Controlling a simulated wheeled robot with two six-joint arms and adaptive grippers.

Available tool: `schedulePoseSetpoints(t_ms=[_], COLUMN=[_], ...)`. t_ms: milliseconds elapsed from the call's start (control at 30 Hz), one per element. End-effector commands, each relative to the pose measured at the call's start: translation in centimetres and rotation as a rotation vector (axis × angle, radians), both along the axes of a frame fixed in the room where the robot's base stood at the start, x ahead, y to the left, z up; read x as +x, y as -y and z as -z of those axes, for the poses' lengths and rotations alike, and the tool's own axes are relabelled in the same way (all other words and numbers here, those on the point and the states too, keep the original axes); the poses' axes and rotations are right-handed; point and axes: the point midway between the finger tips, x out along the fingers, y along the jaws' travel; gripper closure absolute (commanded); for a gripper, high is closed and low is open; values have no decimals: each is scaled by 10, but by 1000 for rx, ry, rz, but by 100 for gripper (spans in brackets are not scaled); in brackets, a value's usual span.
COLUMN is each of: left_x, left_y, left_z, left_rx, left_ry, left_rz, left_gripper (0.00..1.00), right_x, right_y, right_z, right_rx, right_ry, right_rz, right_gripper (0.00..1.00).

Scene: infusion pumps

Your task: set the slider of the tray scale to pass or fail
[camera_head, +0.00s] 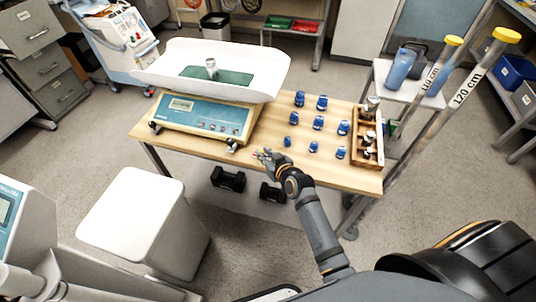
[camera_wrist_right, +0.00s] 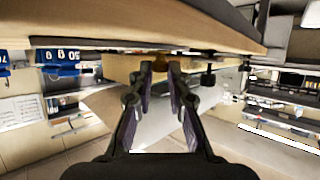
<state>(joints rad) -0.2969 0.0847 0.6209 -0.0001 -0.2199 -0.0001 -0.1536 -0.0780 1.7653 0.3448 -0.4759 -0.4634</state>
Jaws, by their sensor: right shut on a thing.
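The tray scale (camera_head: 198,117) stands on the left of the wooden table, with a display and buttons on its front panel. Its wide white tray (camera_head: 160,68) holds a green mat (camera_head: 232,76) with a small metal weight (camera_head: 211,67) on it. My right gripper (camera_head: 262,155) is at the table's front edge, right of the scale's front corner. In the right wrist view its fingers (camera_wrist_right: 159,70) are nearly together on a small brass-coloured piece, apparently the slider. The gripper hides most of it, so its pass or fail position cannot be read. My left gripper is not in view.
Several blue weights (camera_head: 319,122) stand on the table right of the gripper. A wooden rack (camera_head: 373,158) with metal weights is at the right edge. Dumbbells (camera_head: 228,178) lie below the table. A white box-like stool (camera_head: 133,215) stands front left.

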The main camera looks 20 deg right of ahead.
Motion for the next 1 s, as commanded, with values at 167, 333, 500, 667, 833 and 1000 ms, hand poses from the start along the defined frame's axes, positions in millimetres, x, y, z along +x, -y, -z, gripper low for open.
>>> schedulePoseSetpoints(t_ms=[167,333,500,667,833,1000], left_x=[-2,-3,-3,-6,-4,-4], left_y=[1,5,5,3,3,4], left_z=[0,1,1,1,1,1], left_rx=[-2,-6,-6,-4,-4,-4], left_ry=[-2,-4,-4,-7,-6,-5], left_rz=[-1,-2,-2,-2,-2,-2], left_gripper=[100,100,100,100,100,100], right_x=[-1,-1,-1,-6,-37,-75], right_y=[-1,-1,-1,0,6,13], right_z=[1,1,1,-1,-13,-29], right_rx=[8,6,5,4,3,4], right_ry=[-3,-2,-2,-3,-5,-4], right_rz=[0,0,0,0,-1,0], right_gripper=[80,61,61,61,61,61])
